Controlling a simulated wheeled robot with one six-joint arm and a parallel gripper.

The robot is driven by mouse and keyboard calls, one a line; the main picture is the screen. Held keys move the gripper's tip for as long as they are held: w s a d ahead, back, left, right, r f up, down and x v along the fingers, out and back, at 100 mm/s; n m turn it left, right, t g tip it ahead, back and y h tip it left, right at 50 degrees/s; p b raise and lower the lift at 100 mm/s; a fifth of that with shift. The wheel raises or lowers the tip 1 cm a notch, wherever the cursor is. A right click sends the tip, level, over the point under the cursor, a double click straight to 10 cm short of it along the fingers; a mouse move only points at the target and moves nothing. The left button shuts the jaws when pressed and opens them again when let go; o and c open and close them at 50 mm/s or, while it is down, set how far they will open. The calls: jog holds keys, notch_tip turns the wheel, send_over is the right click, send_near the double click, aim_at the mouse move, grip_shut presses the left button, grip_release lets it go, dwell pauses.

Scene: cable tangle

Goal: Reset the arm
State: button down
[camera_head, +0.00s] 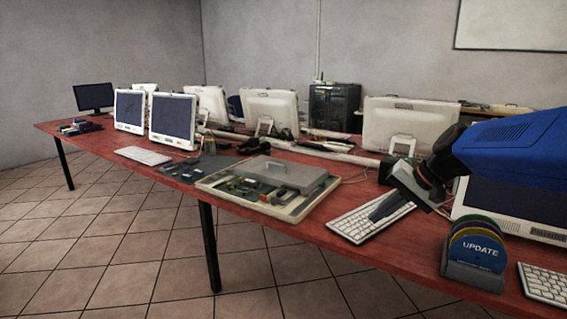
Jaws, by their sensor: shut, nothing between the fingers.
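My arm, with a blue link, reaches in from the right edge of the head camera view. My gripper (376,217) hangs at its end, pointing down and to the left, over the white keyboard (352,222) on the red table (290,238). The fingers are together with nothing held. The fingertips overlap the keyboard in the picture; whether they touch it, I cannot tell. My gripper covers the keyboard's right part.
A tray of electronic parts (205,183) lies left of my gripper. A disc holder marked UPDATE (476,270) stands at the right front, near another keyboard (545,285). White monitors (410,128) stand behind. Free tabletop shows between the keyboard and disc holder.

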jog(key=s+d+f+n+h, duration=0.1)
jog(key=s+f+h, duration=0.1)
jog(key=s, duration=0.6)
jog(key=s+d+f+n+h, duration=0.1)
jog(key=s+f, duration=0.3)
jog(key=s, duration=0.5)
jog(key=s+d+f+n+h, duration=0.2)
jog(key=s+f, duration=0.2)
jog(key=s, duration=0.5)
jog(key=shift+n+t+h, duration=0.3)
jog(key=shift+n+h, duration=0.1)
jog(key=shift+a, duration=0.1)
